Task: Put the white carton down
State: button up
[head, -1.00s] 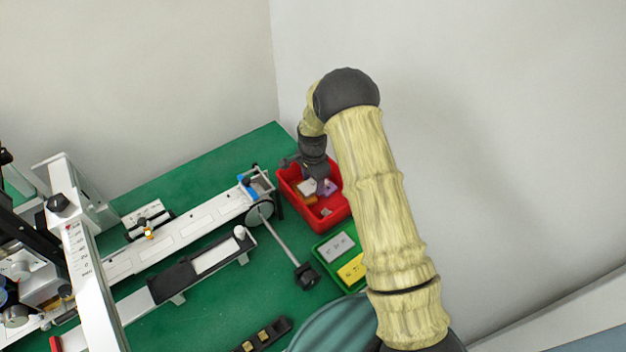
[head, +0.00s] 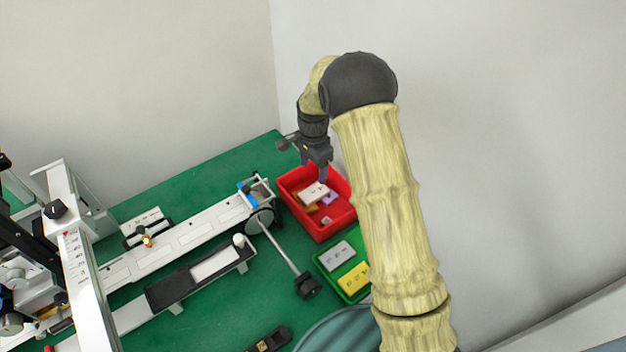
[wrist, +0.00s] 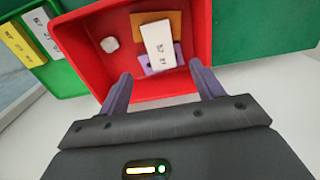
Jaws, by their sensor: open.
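The white carton (wrist: 158,45) lies in the red bin (wrist: 84,62), on top of an orange carton (wrist: 148,17) and a purple carton (wrist: 148,66). It also shows in the head view (head: 313,192). My gripper (wrist: 160,84) is open and empty, with its two purple fingers apart. In the head view my gripper (head: 316,176) is above the bin's back part, clear of the white carton.
A small pale piece (wrist: 109,29) lies in the same bin. A green tray (head: 345,291) with a grey and a yellow carton stands in front of the bin. A white rail machine (head: 190,238) fills the table's left.

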notch_tip(320, 180, up, 3)
jog(key=shift+f, duration=0.15)
jog(key=shift+f, duration=0.1)
dwell(0.4)
jog(key=shift+a, duration=0.1)
jog(key=s+d+r+n+t, duration=0.1)
jog(key=s+d+r+n, duration=0.2)
jog(key=s, duration=0.5)
jog(key=s+d+r+n, duration=0.2)
jog(key=s+d+n, duration=0.2)
jog(key=s, duration=0.4)
jog(key=s+d+r+n+t, duration=0.1)
jog(key=s+d+r+n, duration=0.2)
jog(key=s, duration=0.6)
jog(key=shift+d+r+n+t, duration=0.3)
jog(key=shift+d+n, duration=0.3)
jog(key=shift+d, duration=0.5)
